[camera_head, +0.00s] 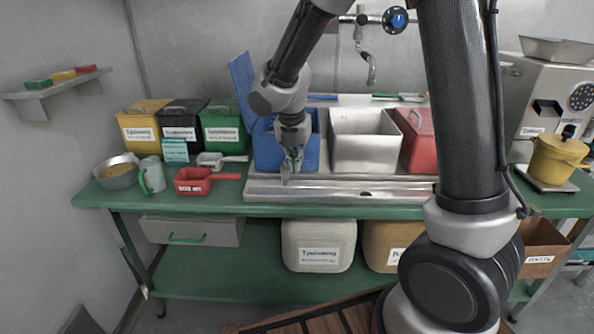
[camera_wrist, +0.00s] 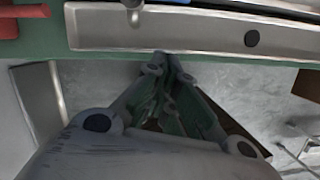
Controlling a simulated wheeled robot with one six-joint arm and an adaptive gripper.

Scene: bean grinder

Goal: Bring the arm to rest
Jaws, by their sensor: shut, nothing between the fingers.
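My gripper (camera_head: 288,176) is shut and empty. In the head view it points down in front of the blue bin (camera_head: 268,155), above the metal tray (camera_head: 345,190) along the front of the green bench (camera_head: 225,207). In the wrist view my gripper (camera_wrist: 170,62) shows with its fingertips together, near the edge of the metal tray (camera_wrist: 200,28). I cannot tell whether the tips touch anything. My arm reaches over from the right side of the head view.
Left of my gripper are a red scoop (camera_head: 195,180), a white scoop (camera_head: 215,160), a pitcher (camera_head: 151,174) and a bowl (camera_head: 117,173). A steel bin (camera_head: 362,140) and a red bin (camera_head: 416,140) stand right. A grinder (camera_head: 550,95) and yellow bucket (camera_head: 556,158) stand far right.

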